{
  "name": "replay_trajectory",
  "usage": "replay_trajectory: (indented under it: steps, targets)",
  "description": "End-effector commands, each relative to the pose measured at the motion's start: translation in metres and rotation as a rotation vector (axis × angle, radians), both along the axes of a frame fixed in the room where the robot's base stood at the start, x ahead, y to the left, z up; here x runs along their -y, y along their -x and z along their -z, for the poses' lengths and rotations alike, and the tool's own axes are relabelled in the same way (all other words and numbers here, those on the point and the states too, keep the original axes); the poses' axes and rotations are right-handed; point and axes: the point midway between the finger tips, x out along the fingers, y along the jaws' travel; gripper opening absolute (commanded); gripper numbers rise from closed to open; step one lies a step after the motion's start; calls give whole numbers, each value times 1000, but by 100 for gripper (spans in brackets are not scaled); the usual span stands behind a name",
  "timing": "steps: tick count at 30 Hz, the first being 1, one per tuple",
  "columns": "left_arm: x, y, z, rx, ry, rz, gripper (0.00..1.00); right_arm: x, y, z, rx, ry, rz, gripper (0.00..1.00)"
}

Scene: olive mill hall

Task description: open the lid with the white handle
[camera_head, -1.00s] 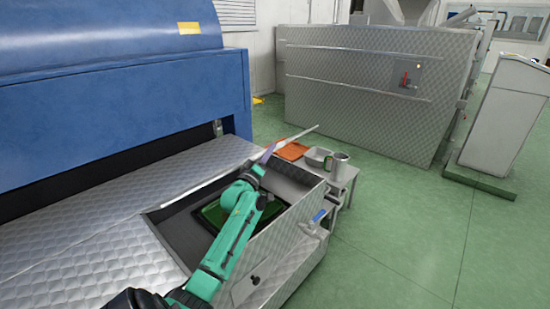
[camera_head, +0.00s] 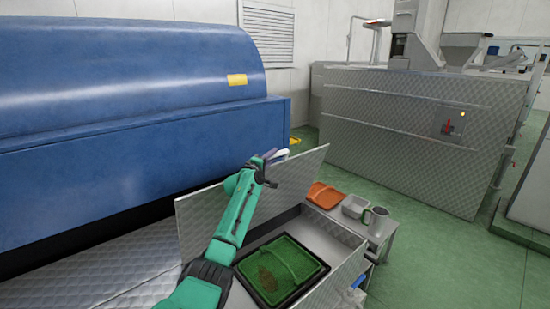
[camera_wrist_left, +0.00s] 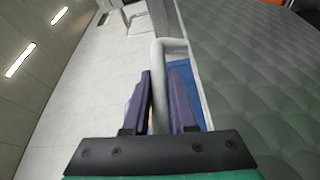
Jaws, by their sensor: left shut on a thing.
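The metal lid (camera_head: 303,176) with a quilted pattern stands raised, close to upright, along the back edge of a steel box (camera_head: 338,287). Its white handle (camera_head: 281,153) is at the lid's top edge. My left gripper (camera_head: 268,155) is shut on that handle. In the left wrist view the white handle (camera_wrist_left: 158,85) runs between the two purple fingers of my left gripper (camera_wrist_left: 160,95), and the lid (camera_wrist_left: 255,90) fills the right side. Inside the open box lies a green tray (camera_head: 282,268) with a dark rim. My right gripper is not in view.
A small side table (camera_head: 385,236) right of the box holds an orange tray (camera_head: 325,195), a grey bin (camera_head: 355,206) and a mug (camera_head: 377,220). A large blue machine (camera_head: 140,110) stands behind on the left. Green floor (camera_head: 440,260) is free at the right.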

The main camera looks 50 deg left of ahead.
Motion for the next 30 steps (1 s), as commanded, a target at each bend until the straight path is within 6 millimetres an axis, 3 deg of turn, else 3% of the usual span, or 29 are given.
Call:
replay_trajectory:
  steps: [14, 15, 17, 30]
  targets:
    - [-2, 0, 1, -2, 20, 1, 0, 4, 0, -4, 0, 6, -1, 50]
    - [-2, 0, 1, -2, 20, 2, 36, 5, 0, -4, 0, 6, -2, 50]
    - [-2, 0, 1, -3, 19, 0, 55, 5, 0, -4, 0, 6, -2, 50]
    - [4, 8, 1, -3, 17, 5, 55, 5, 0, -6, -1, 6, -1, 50]
